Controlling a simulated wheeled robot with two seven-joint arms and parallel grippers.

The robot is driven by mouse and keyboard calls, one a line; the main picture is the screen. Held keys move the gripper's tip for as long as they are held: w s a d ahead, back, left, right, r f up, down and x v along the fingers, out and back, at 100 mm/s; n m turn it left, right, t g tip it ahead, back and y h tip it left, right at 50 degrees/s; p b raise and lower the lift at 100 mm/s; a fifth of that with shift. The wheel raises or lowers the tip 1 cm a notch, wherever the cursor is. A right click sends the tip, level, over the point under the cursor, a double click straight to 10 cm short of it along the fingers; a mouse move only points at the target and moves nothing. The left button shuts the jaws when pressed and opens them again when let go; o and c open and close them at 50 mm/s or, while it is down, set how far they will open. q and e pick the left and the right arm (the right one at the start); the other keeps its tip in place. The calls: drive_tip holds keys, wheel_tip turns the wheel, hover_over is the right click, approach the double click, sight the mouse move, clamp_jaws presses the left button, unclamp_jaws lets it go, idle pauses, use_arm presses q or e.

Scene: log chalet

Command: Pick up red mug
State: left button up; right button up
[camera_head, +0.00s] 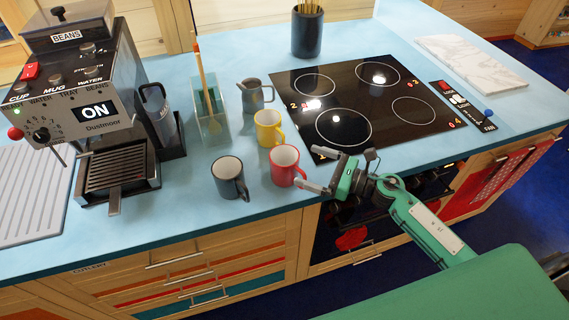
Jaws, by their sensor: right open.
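The red mug (284,166) stands upright on the blue counter, near its front edge, with its handle towards the right. A yellow mug (268,128) stands just behind it, and a dark grey mug (229,177) stands to its left. My right gripper (318,170) is open just right of the red mug, with its fingers pointing left towards the mug's handle. The near finger overlaps the handle area in the picture; I cannot tell whether it touches. My left gripper is not in view.
A coffee machine (85,95) stands at the left. Behind the mugs are a grey jug (252,97) and a glass holder (209,112) with a brush. The black cooktop (395,125) lies to the right, with a dark utensil pot (307,33) behind it.

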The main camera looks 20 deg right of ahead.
sight(298, 163)
drive_tip(key=shift+w+a, duration=0.1)
drive_tip(key=shift+a, duration=0.05)
drive_tip(key=shift+w+a+r, duration=0.1)
drive_tip(key=p+x, duration=0.3)
drive_tip(key=x, duration=0.1)
drive_tip(key=shift+w+a, duration=0.1)
drive_tip(key=shift+w+a+f, duration=0.2)
drive_tip(key=shift+a+f, duration=0.05)
drive_tip(key=shift+a, duration=0.05)
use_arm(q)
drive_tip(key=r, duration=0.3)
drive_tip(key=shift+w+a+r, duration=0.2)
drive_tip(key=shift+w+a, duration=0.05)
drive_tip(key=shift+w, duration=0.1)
use_arm(e)
drive_tip(key=c, duration=1.3)
drive_tip(key=shift+o, duration=0.2)
